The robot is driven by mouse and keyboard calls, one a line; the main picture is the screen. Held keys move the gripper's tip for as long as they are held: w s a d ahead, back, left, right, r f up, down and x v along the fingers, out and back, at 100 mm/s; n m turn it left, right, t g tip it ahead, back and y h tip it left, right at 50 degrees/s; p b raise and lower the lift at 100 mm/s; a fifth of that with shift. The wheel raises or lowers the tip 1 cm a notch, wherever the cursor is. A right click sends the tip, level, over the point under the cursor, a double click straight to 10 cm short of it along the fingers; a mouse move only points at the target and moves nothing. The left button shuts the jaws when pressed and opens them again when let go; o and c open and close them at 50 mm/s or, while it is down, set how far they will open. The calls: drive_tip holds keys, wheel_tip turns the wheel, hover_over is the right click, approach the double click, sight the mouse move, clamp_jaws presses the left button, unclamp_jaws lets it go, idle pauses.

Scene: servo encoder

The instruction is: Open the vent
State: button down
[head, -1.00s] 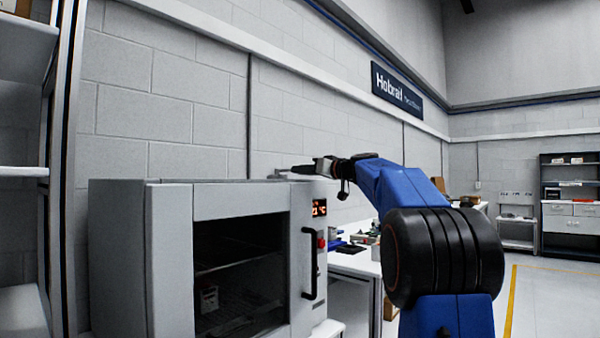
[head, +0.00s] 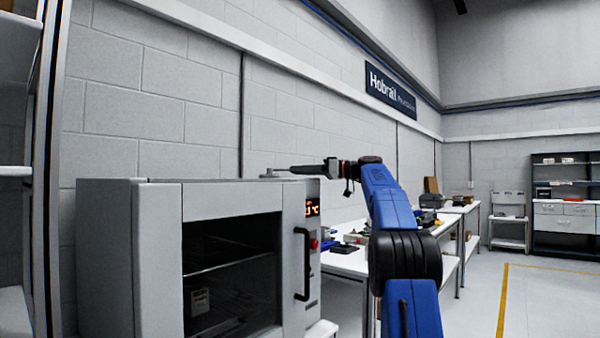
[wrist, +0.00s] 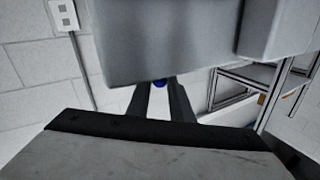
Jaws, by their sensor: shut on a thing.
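The grey oven (head: 158,240) stands at the left in the head view, with a dark window, a black door handle (head: 302,263) and a lit red display. My gripper (head: 290,171) is at its top right edge, level with the top. In the wrist view the two dark fingers (wrist: 160,88) reach up under a large grey surface, probably the oven. They are shut on a small blue knob (wrist: 159,83), only partly visible between the fingertips. The vent itself is not clearly seen, so I cannot tell how far open it is.
A white workbench (head: 345,265) with small items stands right of the oven. A block wall (head: 160,100) rises behind it. A shelf rack (head: 40,200) is at the far left. The floor at the right (head: 550,290) is clear.

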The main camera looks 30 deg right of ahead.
drive_tip(key=shift+d, duration=0.1)
idle(0.3)
drive_tip(key=c, duration=1.6)
unclamp_jaws()
drive_tip(key=v, duration=1.7)
drive_tip(key=shift+d+r, duration=0.1)
drive_tip(key=shift+d, duration=0.1)
drive_tip(key=shift+s+d, duration=0.1)
